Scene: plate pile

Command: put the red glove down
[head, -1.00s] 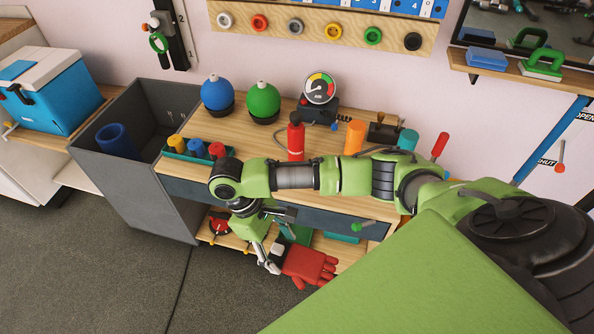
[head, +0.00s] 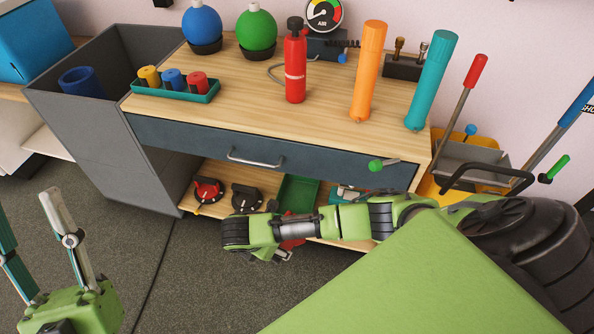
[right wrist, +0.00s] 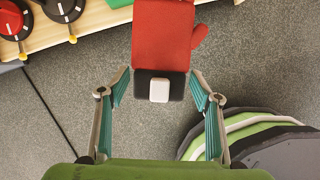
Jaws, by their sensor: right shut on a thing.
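The red glove (right wrist: 163,35) has a dark cuff with a white tag and shows in the right wrist view. My right gripper (right wrist: 160,75) is shut on it at the cuff, with the glove's hand part pointing away from me. In the head view only a bit of the glove (head: 292,243) shows beneath my right arm, near the front edge of the lower shelf. My right gripper is mostly hidden there. My left gripper (head: 27,205) is open and empty at the lower left, over the floor.
The lower shelf (head: 200,176) holds dark round dials with red and black knobs (head: 208,188) and a green tray (head: 299,193). The benchtop (head: 235,90) above carries bottles and tubes. A grey bin (head: 130,150) stands left. Grey floor (head: 190,285) is free in front.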

